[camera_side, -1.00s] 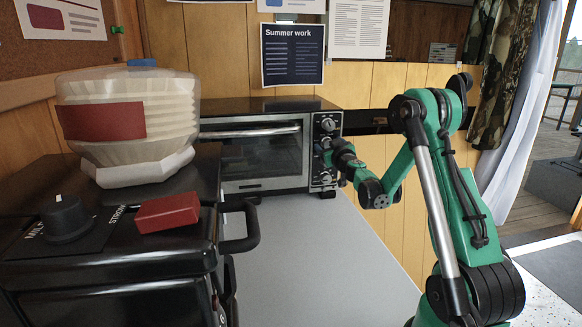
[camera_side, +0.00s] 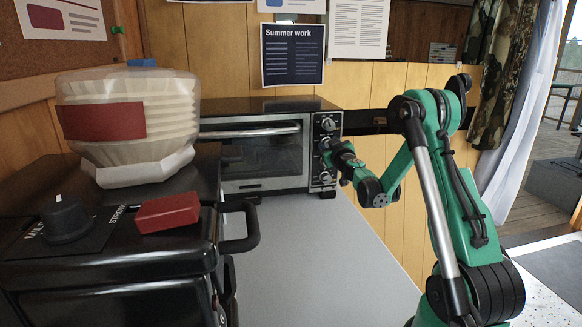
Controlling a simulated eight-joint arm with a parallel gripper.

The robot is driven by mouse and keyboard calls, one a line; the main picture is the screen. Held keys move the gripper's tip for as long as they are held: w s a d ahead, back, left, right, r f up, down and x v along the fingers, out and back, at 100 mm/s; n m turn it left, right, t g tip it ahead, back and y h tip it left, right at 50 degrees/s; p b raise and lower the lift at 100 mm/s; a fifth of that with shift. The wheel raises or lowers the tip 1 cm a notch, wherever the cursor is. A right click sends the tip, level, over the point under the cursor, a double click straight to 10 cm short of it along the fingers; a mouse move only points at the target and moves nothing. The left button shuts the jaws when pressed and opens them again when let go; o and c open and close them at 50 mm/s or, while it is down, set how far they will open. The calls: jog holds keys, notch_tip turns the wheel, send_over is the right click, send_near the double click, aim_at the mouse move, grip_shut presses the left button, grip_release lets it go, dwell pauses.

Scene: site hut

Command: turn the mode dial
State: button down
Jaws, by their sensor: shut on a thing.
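The toaster oven (camera_side: 262,152) stands against the back wall, with a column of dials on its right-hand panel. The top dial (camera_side: 328,124) is uncovered, and a lower dial (camera_side: 325,178) shows below my gripper. My gripper (camera_side: 328,151) is at the middle of the panel, shut on the middle dial, which it mostly hides. Its fingers are small and dark here, and I cannot read the dial's pointer or markings. The oven door is shut.
A black appliance (camera_side: 110,262) with its own knob (camera_side: 66,218) and a red block (camera_side: 167,212) fills the left front. A tub of paper filters (camera_side: 127,120) stands behind. The grey counter (camera_side: 310,262) is clear in front of the oven.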

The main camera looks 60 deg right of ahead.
jog(key=shift+n, duration=4.3)
jog(key=shift+c, duration=2.3)
grip_release()
jog(key=v, duration=0.5)
jog(key=shift+s+a, duration=0.25)
